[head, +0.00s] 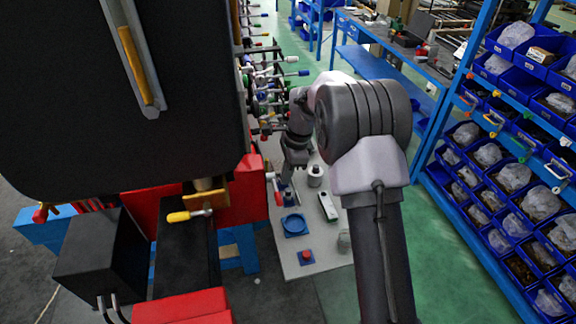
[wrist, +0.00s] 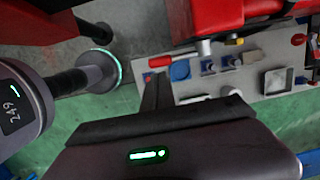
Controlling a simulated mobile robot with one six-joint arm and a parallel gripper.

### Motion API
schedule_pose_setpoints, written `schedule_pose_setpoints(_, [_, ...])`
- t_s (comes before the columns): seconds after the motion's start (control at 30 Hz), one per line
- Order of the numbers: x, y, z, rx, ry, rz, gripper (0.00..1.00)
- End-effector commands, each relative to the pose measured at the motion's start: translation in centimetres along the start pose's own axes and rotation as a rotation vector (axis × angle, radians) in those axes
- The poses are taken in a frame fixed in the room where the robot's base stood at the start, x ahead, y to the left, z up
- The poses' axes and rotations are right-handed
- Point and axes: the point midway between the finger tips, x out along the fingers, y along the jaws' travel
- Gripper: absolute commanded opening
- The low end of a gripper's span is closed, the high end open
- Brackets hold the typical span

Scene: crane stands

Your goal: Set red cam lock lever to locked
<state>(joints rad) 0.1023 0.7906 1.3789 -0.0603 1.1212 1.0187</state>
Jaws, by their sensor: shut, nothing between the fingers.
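A lever with a red tip (head: 278,198) sticks out from the right side of the red machine body in the head view, just left of my gripper (head: 287,181). In the wrist view a pale lever with a red tip (wrist: 233,39) lies roughly level under the red body; I take it for the same lever. Its exact setting cannot be told. My gripper (wrist: 156,78) is shut and empty, its dark fingers just left of and below this lever in the wrist view. A small gap shows between them.
A grey board (head: 310,262) with a blue round dish (head: 295,224) and a red button (head: 306,255) lies below. A yellow-handled lever (head: 190,215) is on the machine at left. Several more levers line the stand behind. A blue bin rack (head: 500,170) stands right; green floor lies between.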

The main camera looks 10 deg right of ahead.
Motion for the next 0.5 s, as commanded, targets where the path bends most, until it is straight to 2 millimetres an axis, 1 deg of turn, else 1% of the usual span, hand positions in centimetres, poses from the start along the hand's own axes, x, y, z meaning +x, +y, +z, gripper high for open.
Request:
schedule_pose_setpoints(0.03, [1.2, 0.1, 0.0, 0.000, -0.001, 0.003, 0.00])
schedule_pose_setpoints(0.2, [4.5, 0.1, 0.1, 0.001, -0.002, 0.003, 0.00])
schedule_pose_setpoints(0.33, [6.2, 0.1, 0.1, 0.001, -0.001, 0.002, 0.00])
schedule_pose_setpoints(0.5, [7.0, 0.1, 0.1, 0.001, -0.002, 0.001, 0.00])
